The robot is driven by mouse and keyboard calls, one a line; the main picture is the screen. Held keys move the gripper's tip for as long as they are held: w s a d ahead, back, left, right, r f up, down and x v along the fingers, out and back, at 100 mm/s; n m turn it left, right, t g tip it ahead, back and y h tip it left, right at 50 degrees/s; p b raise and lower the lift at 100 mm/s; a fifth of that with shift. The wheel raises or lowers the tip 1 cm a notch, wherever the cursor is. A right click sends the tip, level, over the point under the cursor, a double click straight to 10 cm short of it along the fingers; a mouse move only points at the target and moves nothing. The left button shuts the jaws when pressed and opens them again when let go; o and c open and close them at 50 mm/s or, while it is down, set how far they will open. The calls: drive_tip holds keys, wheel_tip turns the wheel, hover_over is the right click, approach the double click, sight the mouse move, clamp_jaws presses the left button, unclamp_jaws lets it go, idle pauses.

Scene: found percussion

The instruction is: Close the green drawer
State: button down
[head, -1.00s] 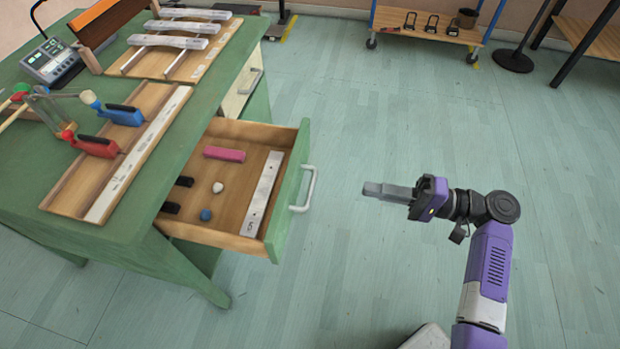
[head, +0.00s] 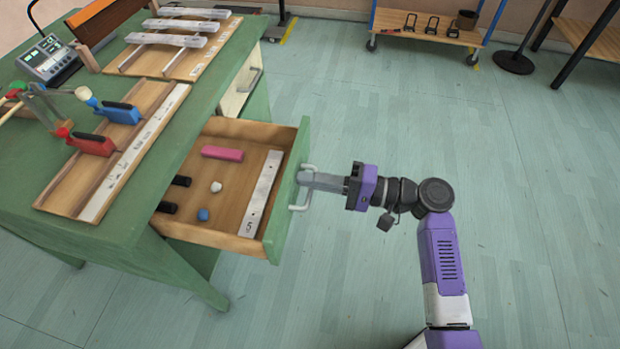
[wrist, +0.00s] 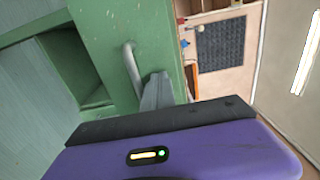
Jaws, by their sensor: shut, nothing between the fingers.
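The green drawer (head: 288,190) is pulled out from the green workbench (head: 155,235). Its front carries a pale metal handle (head: 307,196). Inside lie a pink block, a grey metal bar, dark pieces, a white ball and a blue ball. My gripper (head: 303,178) is shut and empty, with its fingertips at the handle on the drawer front. In the wrist view, the fingers (wrist: 156,92) reach to the drawer front beside the handle (wrist: 131,70). I cannot tell whether they touch the front.
Metal bars, a red and a blue handled tool, and a small electronic device (head: 48,60) stand on the bench top. A second drawer (head: 240,88) sits farther back, its front pale. A low trolley (head: 425,28) stands at the back.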

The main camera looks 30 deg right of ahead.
drive_tip(key=shift+a, duration=0.1)
idle(0.3)
drive_tip(key=b+x, duration=0.3)
drive_tip(key=x, duration=2)
drive_tip(key=shift+w+a+f, duration=0.15)
drive_tip(key=shift+w+a, duration=0.05)
drive_tip(key=shift+w, duration=0.05)
drive_tip(key=shift+w+a, duration=0.4)
drive_tip(key=shift+a, duration=0.15)
